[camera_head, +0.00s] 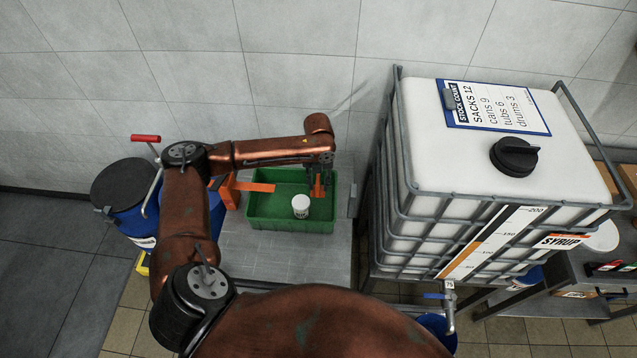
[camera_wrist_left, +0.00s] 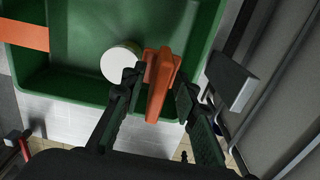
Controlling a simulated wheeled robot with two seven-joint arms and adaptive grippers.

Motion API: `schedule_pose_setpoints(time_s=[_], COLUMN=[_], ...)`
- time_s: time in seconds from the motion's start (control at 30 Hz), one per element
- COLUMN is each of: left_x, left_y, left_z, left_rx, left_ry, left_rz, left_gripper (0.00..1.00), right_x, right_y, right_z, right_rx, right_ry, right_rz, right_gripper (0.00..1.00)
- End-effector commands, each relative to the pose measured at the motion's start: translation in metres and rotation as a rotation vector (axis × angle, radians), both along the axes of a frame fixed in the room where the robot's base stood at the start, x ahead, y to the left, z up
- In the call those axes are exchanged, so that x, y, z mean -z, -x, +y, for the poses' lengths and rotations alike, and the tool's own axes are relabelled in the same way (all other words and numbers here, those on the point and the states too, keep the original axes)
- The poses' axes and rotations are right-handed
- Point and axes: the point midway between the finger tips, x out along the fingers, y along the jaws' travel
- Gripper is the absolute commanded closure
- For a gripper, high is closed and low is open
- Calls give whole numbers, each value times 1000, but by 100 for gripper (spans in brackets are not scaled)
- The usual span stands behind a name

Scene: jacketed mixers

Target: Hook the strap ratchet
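My left gripper (camera_head: 319,172) is over the right part of a green crate (camera_head: 262,222), fingers pointing down. In the left wrist view its fingertips (camera_wrist_left: 158,88) close on both sides of an orange piece (camera_wrist_left: 160,78), which looks like the strap ratchet. The orange piece (camera_head: 318,187) also shows below the fingers in the head view. A flat orange strap (camera_head: 256,187) reaches into the crate from an orange part (camera_head: 230,195) at its left. I cannot tell whether the strap joins the held piece. My right gripper is out of view.
A white-lidded tub (camera_head: 301,206) stands in the crate, close to the held piece. Left are blue drums, one with a black lid (camera_head: 122,182), and a red-handled crank (camera_head: 146,138). A large caged syrup tank (camera_head: 480,200) stands right. A tiled wall is behind.

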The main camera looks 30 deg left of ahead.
Motion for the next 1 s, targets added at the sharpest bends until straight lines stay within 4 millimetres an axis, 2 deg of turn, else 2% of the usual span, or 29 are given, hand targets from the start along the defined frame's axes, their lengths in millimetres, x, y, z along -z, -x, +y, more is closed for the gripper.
schedule_pose_setpoints(time_s=[0.3, 0.7, 1.0], left_x=[3, 2, 2], left_y=[0, 0, -1], left_z=[0, 0, -1], left_rx=[0, 1, 1], left_ry=[0, 1, 1], left_rz=[0, 0, -2], left_gripper=[73, 100, 100], right_x=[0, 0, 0], right_y=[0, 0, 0], right_z=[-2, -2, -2], right_rx=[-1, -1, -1], right_ry=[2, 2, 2], right_rz=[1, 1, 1], right_gripper=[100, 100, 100])
